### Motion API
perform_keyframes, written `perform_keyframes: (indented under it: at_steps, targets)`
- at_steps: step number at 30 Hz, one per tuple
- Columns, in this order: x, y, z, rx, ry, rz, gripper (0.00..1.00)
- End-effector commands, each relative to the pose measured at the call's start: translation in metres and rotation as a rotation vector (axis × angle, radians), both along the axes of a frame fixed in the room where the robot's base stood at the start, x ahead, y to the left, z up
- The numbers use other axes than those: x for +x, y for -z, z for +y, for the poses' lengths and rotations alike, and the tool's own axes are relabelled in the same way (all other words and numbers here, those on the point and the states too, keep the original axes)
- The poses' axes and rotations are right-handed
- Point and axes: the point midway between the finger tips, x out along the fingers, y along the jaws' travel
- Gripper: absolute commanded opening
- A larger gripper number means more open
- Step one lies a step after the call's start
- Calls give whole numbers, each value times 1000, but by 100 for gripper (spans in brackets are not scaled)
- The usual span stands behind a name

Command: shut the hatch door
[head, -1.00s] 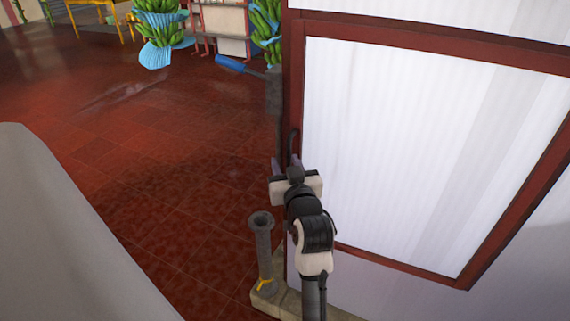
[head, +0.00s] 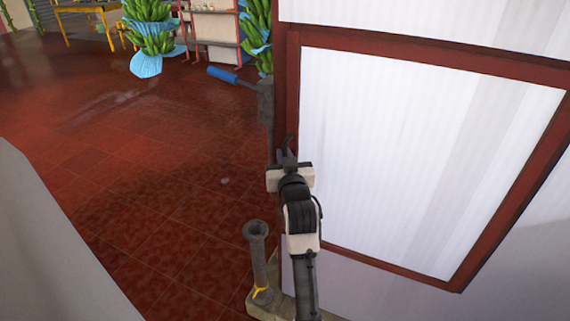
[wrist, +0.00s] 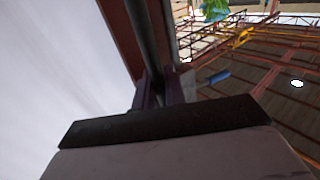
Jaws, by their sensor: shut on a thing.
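The hatch door (head: 420,150) is a white ribbed panel in a red-brown frame. It fills the right of the head view; its pale surface also shows at the left of the wrist view (wrist: 60,70). Whether it stands ajar cannot be told. A dark curved handle (head: 290,143) is at the frame's left edge; in the wrist view it is a dark bar (wrist: 142,35) running upward. My gripper (head: 287,161) is at the handle's lower part. In the wrist view its purplish fingers (wrist: 158,90) are shut on the bar. Their tips are partly hidden.
A grey lever with a blue grip (head: 222,75) sticks out left of the frame. A grey post (head: 258,262) with a yellow band stands on a pale base below my gripper. Banana plants (head: 150,40) and shelves are farther back. The red tiled floor (head: 150,170) at left is clear.

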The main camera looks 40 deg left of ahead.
Motion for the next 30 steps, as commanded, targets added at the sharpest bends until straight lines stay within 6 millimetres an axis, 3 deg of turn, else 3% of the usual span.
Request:
perform_keyframes:
  at_steps: [7, 8, 9, 23, 30]
  targets:
    - [0, 6, 4, -9, -4, 8, 0]
    - [0, 6, 4, -9, -4, 9, 14]
    - [0, 6, 3, -9, -3, 9, 16]
    - [2, 10, -1, -15, 6, 14, 16]
    - [-17, 10, -22, -11, 7, 9, 16]
